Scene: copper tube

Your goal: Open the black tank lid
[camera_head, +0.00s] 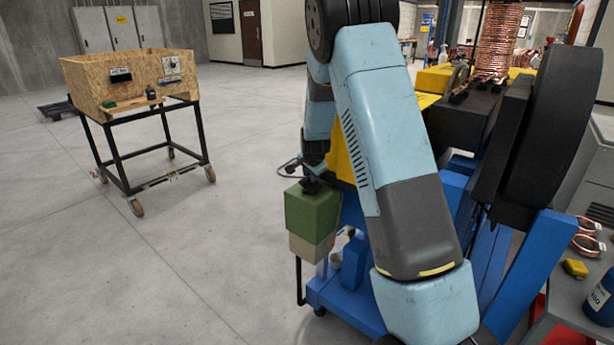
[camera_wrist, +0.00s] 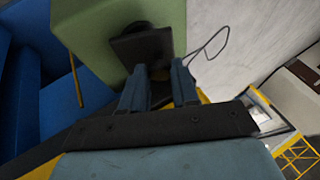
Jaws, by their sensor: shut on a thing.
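The green tank (camera_head: 312,212) with a beige lower part stands at the left side of the blue machine. Its small black lid (camera_wrist: 143,46) sits on the green top in the wrist view. My gripper (camera_wrist: 158,72) reaches to the lid, its two blue-grey fingers on either side of a dark part there, shut on it. In the head view my gripper (camera_head: 313,172) is small, just above the tank top. The exact grip on the lid is partly hidden, and I cannot tell whether the lid is raised.
The blue machine frame (camera_head: 345,295) and a large black wheel (camera_head: 540,115) are close to my arm on the right. A wooden box (camera_head: 130,78) on a wheeled black stand is at the left. The floor between is clear.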

